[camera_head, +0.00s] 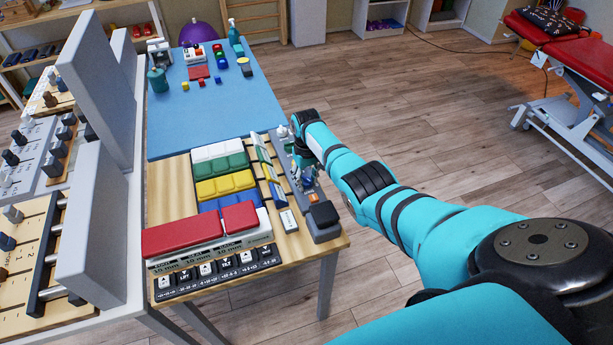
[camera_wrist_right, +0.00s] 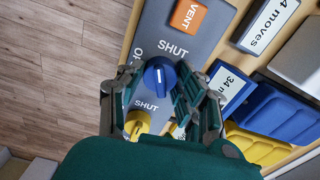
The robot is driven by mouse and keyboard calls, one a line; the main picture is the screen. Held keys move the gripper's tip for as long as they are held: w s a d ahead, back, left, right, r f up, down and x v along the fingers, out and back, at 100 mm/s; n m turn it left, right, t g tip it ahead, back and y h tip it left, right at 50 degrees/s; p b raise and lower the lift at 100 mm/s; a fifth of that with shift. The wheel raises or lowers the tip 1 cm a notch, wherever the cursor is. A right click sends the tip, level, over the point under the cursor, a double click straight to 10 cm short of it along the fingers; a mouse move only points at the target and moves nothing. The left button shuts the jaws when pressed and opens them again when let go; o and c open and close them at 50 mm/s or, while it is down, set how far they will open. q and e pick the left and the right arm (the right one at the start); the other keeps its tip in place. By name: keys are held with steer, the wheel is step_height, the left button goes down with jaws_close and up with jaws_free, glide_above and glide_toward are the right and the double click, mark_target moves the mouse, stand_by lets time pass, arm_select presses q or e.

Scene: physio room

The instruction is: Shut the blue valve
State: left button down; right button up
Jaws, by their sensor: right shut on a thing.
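The blue valve is a round blue knob (camera_wrist_right: 160,76) with a white mark, on a grey panel (camera_wrist_right: 152,30) in the right wrist view. A "SHUT" label is printed beside it, and an "OP..." label is partly covered by my gripper. My right gripper (camera_wrist_right: 158,92) has its fingers on both sides of the knob and is shut on it. In the head view my right gripper (camera_head: 304,160) is down over the grey panel (camera_head: 325,231) along the table's right edge, and hides the knob there. My left gripper is in neither view.
A yellow knob (camera_wrist_right: 137,122) sits close to the blue one, partly under my gripper. An orange VENT block (camera_wrist_right: 188,15) is on the same panel. Coloured blocks and a red block (camera_head: 182,236) fill the table to the left. Open floor lies to the right.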

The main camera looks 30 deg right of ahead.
mark_target(306, 178)
steer(key=m+p, duration=0.1)
steer(key=m, duration=0.4)
steer(key=shift+m, duration=0.3)
stand_by(0.4)
steer(key=o, duration=0.9)
steer(key=shift+r, duration=0.15)
step_height(306, 178, up, 12)
steer(key=shift+f, duration=0.15)
